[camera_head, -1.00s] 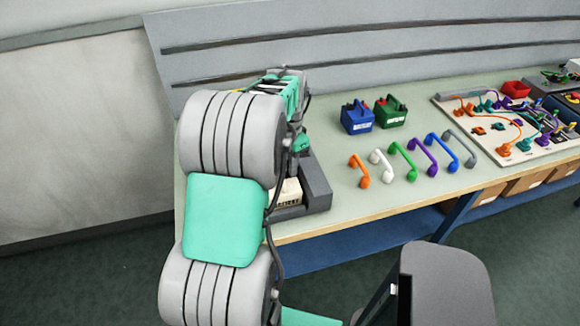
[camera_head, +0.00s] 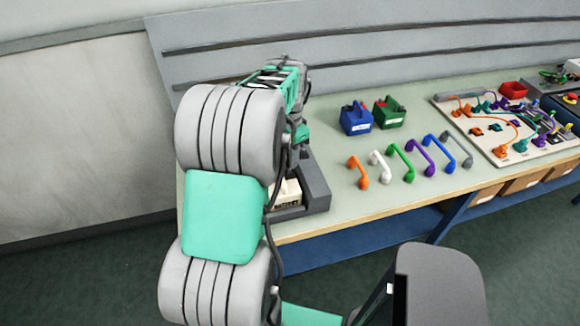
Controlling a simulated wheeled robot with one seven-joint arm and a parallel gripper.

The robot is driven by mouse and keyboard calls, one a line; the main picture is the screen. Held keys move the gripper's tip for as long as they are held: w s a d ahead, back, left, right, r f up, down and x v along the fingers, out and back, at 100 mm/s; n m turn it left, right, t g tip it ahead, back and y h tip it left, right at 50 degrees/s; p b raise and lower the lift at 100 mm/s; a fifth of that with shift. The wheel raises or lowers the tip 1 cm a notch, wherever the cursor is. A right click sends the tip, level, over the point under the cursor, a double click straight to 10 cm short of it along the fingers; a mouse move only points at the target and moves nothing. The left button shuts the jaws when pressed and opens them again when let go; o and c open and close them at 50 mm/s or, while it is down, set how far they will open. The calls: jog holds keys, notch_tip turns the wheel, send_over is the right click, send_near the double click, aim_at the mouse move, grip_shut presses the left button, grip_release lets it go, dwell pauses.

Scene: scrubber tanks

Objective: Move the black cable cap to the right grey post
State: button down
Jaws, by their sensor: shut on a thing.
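I cannot make out the black cable cap or the grey posts in the head view. My own arm covers the left end of the workbench (camera_head: 345,205). My gripper's jaws are hidden behind my grey and teal arm links, so whatever is between them is out of sight. The visible far part of my arm reaches over the back left of the bench, close to the slotted grey back panel (camera_head: 380,55).
A dark grey tray (camera_head: 318,190) holds a labelled cream block (camera_head: 287,192), partly covered by my arm. Blue (camera_head: 356,119) and green (camera_head: 390,114) battery boxes stand behind several coloured handles (camera_head: 402,160). A cable board (camera_head: 508,152) and red bin (camera_head: 513,89) are at right.

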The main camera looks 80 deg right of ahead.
jog(key=shift+r+p, duration=0.6)
jog(key=shift+r, duration=0.5)
